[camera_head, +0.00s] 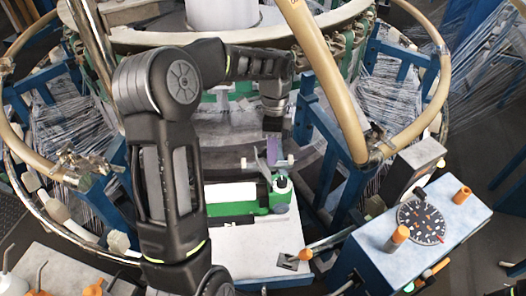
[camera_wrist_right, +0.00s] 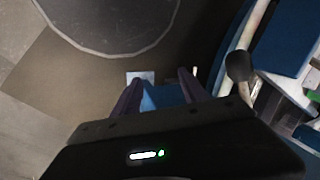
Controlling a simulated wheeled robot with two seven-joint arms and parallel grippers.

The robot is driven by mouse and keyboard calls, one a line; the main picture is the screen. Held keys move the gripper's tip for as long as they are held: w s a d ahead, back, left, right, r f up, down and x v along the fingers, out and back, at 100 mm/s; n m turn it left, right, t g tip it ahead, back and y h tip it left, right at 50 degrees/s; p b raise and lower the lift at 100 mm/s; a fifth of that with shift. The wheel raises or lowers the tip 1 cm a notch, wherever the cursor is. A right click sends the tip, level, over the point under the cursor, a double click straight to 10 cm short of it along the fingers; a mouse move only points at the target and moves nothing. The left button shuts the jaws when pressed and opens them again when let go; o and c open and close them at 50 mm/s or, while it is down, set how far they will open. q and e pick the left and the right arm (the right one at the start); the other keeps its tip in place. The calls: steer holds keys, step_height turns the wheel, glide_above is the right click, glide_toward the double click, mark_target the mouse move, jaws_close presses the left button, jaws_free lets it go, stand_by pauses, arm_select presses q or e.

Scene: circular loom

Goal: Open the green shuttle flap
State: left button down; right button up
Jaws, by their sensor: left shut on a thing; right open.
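The green shuttle (camera_head: 262,207) lies on a pale surface in the middle of the head view, with a white roll (camera_head: 231,193) inside it. My left gripper (camera_head: 272,156) reaches down from above to the shuttle's right end. Its purple fingers are shut on a thin grey flap (camera_head: 262,169) that stands up from the shuttle there. The fingers and wrist partly hide the hold. My right gripper (camera_wrist_right: 160,88) is open in the right wrist view, with nothing visible between its two dark fingers. It is not seen in the head view.
The round loom ring (camera_head: 165,38) and blue frame posts (camera_head: 341,128) stand behind and around the shuttle. A blue-sided box (camera_head: 377,238) with a dial and orange knobs is at the right. Tan hoses (camera_head: 322,70) curve near my left wrist. Orange-handled tools (camera_head: 95,288) lie at the front left.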

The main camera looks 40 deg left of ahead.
arm_select(q)
steer(key=shift+w+d+f, duration=0.25)
steer(key=shift+w+d, duration=0.5)
steer(key=shift+d, duration=0.05)
steer(key=c, duration=2.1)
jaws_free()
steer(key=shift+w, duration=0.15)
steer(key=o, duration=0.5)
steer(key=shift+s+a, duration=0.2)
steer(key=shift+s, duration=0.05)
steer(key=shift+c, duration=0.2)
steer(key=shift+o, duration=1.4)
steer(key=shift+w, duration=0.1)
steer(key=shift+o, duration=1.1)
arm_select(e)
steer(key=shift+w+d+f, duration=0.1)
steer(key=shift+w+d, duration=0.2)
steer(key=shift+w, duration=0.1)
arm_select(q)
steer(key=shift+r, duration=0.2)
